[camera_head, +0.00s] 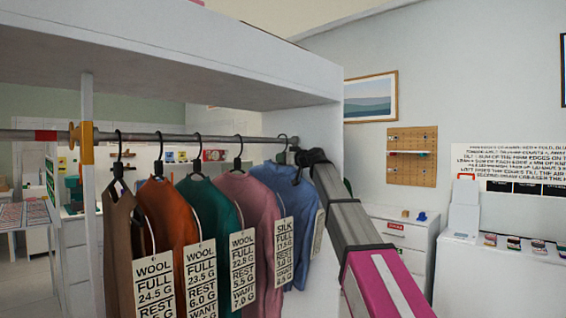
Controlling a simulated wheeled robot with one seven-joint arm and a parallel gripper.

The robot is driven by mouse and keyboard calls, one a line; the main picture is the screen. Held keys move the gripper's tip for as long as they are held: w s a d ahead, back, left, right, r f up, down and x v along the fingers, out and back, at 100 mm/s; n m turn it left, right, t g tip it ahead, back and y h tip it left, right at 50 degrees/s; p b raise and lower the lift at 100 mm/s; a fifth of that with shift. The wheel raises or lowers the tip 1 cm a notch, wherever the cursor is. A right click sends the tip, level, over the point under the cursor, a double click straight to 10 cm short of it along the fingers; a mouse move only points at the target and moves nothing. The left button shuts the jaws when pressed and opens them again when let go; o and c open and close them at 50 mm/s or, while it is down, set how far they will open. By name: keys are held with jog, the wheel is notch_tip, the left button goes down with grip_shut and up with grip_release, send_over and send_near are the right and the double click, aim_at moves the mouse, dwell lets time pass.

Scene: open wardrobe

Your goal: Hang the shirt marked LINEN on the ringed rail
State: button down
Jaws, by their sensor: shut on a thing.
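Several shirts hang on black hangers from a grey rail (220,138). From left they are brown (118,240), orange (168,215), teal (205,215), pink (250,200) and blue (285,185). A yellow-orange collar (86,142) and a red band (46,136) sit at the rail's left part. Readable tags say WOOL on the left and SILK farther right. The blue shirt's tag (318,233) is turned too far to read; I see no LINEN word. My gripper (297,158) is at the top of the blue shirt, shut on its hanger, fingertips partly hidden.
A white shelf (190,75) runs above the rail, with a side panel (326,190) close behind my gripper. A thin white post (88,200) stands at left. White drawers (400,235) and a cabinet (490,270) stand beyond at right.

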jog(key=shift+r, duration=1.45)
jog(key=shift+r, duration=0.15)
